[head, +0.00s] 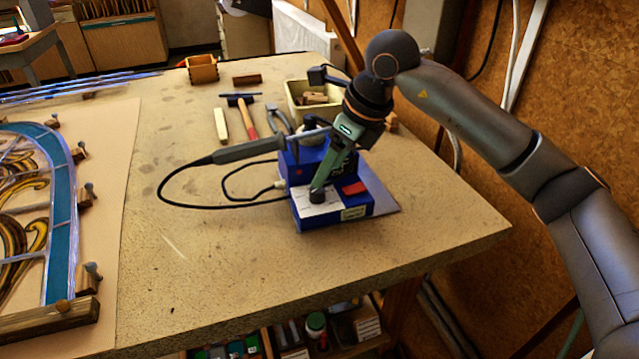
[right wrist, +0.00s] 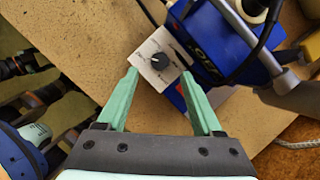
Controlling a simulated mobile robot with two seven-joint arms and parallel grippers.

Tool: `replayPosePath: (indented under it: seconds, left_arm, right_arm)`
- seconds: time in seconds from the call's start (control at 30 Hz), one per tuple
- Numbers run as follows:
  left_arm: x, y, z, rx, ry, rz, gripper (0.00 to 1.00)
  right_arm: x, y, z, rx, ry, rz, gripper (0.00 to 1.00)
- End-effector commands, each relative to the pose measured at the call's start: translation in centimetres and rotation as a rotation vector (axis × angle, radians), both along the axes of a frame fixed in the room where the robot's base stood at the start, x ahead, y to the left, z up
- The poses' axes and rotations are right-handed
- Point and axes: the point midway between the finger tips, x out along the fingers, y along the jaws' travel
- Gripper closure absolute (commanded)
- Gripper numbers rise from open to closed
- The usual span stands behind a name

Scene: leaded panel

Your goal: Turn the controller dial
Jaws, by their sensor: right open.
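The controller is a blue box (head: 338,212) with a white sloped panel and a red switch, standing on the bench. Its dark round dial (head: 317,194) sits on the white panel; the dial also shows in the right wrist view (right wrist: 160,60), with a pale pointer mark. My right gripper (head: 325,178) reaches down over the box, its green fingers pointing at the panel. In the right wrist view the open fingers (right wrist: 159,76) stand to either side below the dial, with nothing between them; contact is not visible. My left gripper is not in view.
A soldering iron (head: 245,151) lies in its holder behind the dial, its black cable looping left over the bench. Pliers (head: 279,117), a hammer (head: 247,120) and a cream tub (head: 302,108) lie behind. The leaded panel (head: 60,205) fills the left. The front bench is clear.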

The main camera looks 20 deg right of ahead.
Motion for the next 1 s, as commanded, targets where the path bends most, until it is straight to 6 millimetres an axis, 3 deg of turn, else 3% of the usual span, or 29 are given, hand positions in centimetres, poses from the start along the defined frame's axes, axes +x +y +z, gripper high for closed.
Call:
replayPosePath:
  seconds: [0.1, 0.3, 0.7, 1.0]
  left_arm:
    - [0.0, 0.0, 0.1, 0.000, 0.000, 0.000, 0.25]
    - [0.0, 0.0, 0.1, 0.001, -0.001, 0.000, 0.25]
    - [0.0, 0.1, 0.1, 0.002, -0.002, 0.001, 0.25]
    - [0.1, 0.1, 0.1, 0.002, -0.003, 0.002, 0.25]
  right_arm:
    - [0.6, 0.7, -2.3, 0.001, 0.003, 0.001, 0.33]
    - [1.4, 1.3, -4.5, 0.002, 0.001, 0.000, 0.33]
    - [1.6, 1.5, -5.3, 0.001, 0.000, 0.001, 0.33]
    - [1.6, 1.5, -5.3, 0.001, 0.000, 0.000, 0.65]
